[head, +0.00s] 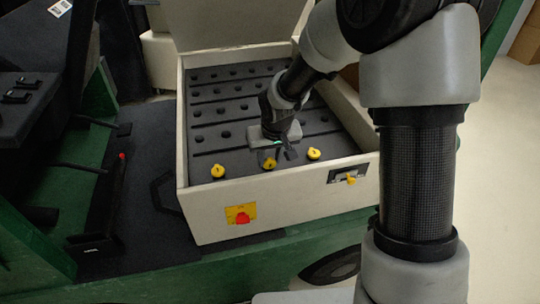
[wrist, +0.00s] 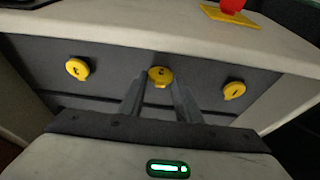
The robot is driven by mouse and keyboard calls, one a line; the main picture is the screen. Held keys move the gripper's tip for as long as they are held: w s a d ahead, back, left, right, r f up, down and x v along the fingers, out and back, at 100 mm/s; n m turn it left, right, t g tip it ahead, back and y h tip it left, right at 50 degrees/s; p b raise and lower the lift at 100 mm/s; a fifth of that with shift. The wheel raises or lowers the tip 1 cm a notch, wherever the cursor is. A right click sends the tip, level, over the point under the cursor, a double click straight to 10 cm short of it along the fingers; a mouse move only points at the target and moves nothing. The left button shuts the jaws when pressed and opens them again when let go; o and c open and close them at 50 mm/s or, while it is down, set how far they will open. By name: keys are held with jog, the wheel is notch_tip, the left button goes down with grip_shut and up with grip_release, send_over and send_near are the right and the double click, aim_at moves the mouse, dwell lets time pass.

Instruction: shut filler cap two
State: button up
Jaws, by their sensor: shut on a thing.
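Three yellow filler caps sit in a row on the dark panel inside a cream box, along its front edge. The middle cap (head: 270,164) is partly covered by my gripper (head: 279,156) in the head view. In the wrist view, my gripper (wrist: 161,84) has its two fingers on either side of the middle cap (wrist: 160,73), shut on it. The left cap (head: 218,171) and the right cap (head: 314,154) stand free. Both outer caps also show in the wrist view, one at left (wrist: 78,69) and one at right (wrist: 234,90).
The cream box (head: 205,222) has its lid (head: 235,25) raised at the back. A red knob (head: 242,217) on a yellow plate and a latch (head: 350,178) with a yellow tab are on its front wall. The dark panel behind the caps has rows of holes.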

jog(key=g+p, duration=0.1)
jog(key=p, duration=0.1)
jog(key=w+g+p, duration=0.1)
jog(key=p, duration=0.1)
jog(key=shift+a+r, duration=0.1)
jog(key=shift+r, duration=0.3)
jog(key=g+p, duration=0.1)
jog(key=w+g+h+p, duration=0.1)
jog(key=p, duration=0.1)
jog(key=shift+a+f+g, duration=0.15)
jog(key=shift+f+g, duration=0.2)
jog(key=shift+g, duration=0.05)
jog(key=g, duration=0.1)
jog(key=w+f+g, duration=0.1)
jog(key=g, duration=0.1)
jog(key=shift+w+a+f+h, duration=0.1)
jog(key=shift+h, duration=0.2)
jog(key=shift+w+f+g+b, duration=0.2)
jog(key=shift+w+g+b, duration=0.1)
jog(key=shift+g+b, duration=0.4)
jog(key=shift+g, duration=0.4)
jog(key=shift+r, duration=0.1)
jog(key=o, duration=1)
